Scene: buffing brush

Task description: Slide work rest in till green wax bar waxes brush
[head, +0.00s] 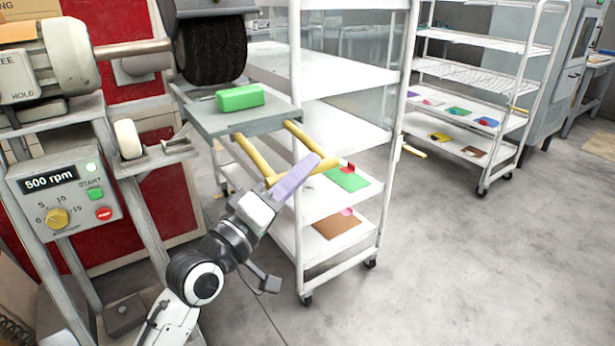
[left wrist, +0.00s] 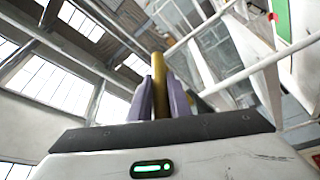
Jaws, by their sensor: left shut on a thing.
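The dark round brush (head: 212,50) sits at the top of the machine in the head view. The green wax bar (head: 240,97) lies on the grey work rest (head: 215,118), below and slightly right of the brush, with a small gap seeming to show between them. A yellow handle (head: 254,158) on two rods extends from the rest's front side. My left gripper (head: 296,178) has purple fingers and is shut on the yellow handle. The left wrist view shows the yellow bar (left wrist: 159,85) between both fingers. My right gripper is not in view.
A control box (head: 65,190) reads 500 rpm and has a yellow knob, a green button and a red button. A white shelf cart (head: 345,130) stands right behind the handle. Another cart (head: 480,95) stands farther back. The floor at the right is clear.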

